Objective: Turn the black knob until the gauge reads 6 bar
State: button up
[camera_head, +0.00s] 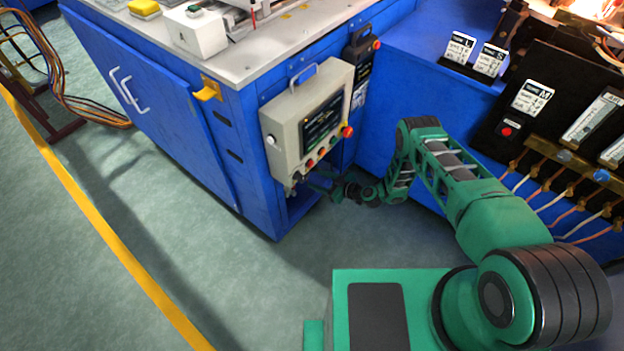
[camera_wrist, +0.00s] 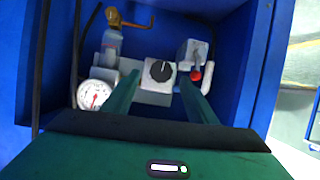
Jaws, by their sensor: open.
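The black knob (camera_wrist: 161,71) sits on a light square block inside a blue cabinet, in the wrist view. A pale line marks its face. The round white gauge (camera_wrist: 94,94) is left of the knob; its red needle shows, but its numbers are too small to read. My gripper (camera_wrist: 158,88) is open, with one green finger on each side of the knob block in the picture. I cannot tell whether the fingers touch anything. In the head view my gripper (camera_head: 318,184) is low by the blue cabinet, below the control panel. The knob and gauge cannot be made out there.
A red-tipped part (camera_wrist: 196,74) is right of the knob, close to the right finger. A brass handle (camera_wrist: 125,20) is at the upper left. Blue cabinet walls enclose the space. The control panel (camera_head: 306,122) hangs just above my gripper.

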jog(key=v, duration=0.5)
jog(key=shift+s+d+r, duration=0.1)
jog(key=shift+s+d, duration=0.05)
jog(key=shift+d, duration=0.15)
